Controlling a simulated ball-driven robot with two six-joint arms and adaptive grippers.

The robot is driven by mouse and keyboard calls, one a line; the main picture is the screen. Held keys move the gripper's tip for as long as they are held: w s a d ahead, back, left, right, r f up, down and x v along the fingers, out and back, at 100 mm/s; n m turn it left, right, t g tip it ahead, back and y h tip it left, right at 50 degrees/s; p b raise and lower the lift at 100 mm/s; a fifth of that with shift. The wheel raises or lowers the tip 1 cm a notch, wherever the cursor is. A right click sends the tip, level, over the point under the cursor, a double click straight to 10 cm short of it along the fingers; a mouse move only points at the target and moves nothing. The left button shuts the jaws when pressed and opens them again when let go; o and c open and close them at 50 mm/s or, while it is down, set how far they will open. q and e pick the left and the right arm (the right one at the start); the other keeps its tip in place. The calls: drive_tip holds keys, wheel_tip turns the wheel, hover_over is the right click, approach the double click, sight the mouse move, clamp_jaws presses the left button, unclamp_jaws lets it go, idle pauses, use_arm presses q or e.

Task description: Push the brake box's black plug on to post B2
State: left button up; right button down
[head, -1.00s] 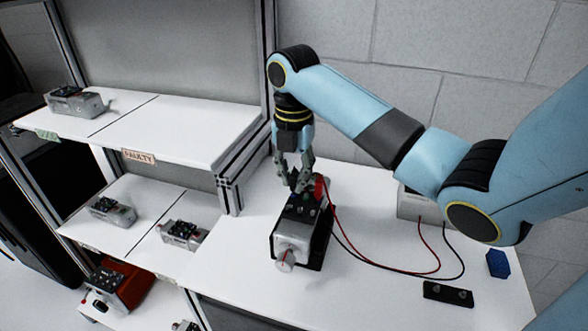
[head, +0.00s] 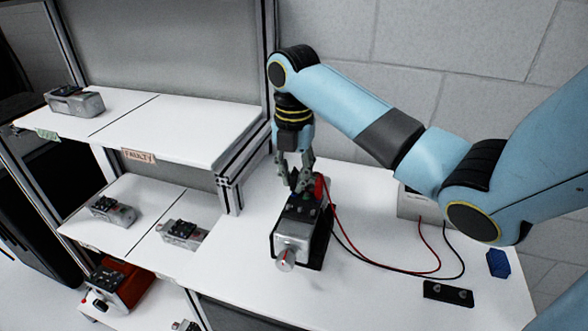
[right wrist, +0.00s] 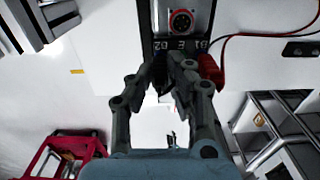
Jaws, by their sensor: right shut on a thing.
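The servo motor (head: 292,240) lies in a black cradle on the white bench, its round shaft facing the front. My right gripper (head: 303,186) points down over the motor's rear end. It is shut on the black plug (right wrist: 160,66), which is mostly hidden between the fingers. In the right wrist view the plug is close to the B2 label (right wrist: 161,45); whether it is seated on the post cannot be told. The red plug (right wrist: 209,68) is beside the fingers, near B1, and also shows in the head view (head: 320,188). The brake box (head: 412,206) stands behind, partly hidden by my arm. My left gripper is not in view.
Red and black leads (head: 400,270) loop across the bench from the brake box. A black block (head: 448,293) and a blue part (head: 498,263) lie at the right. A shelf unit (head: 180,130) with other motors stands close on the left. The bench's front middle is clear.

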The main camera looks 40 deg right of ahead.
drive_tip(key=shift+f, duration=0.15)
drive_tip(key=c, duration=1.2)
unclamp_jaws()
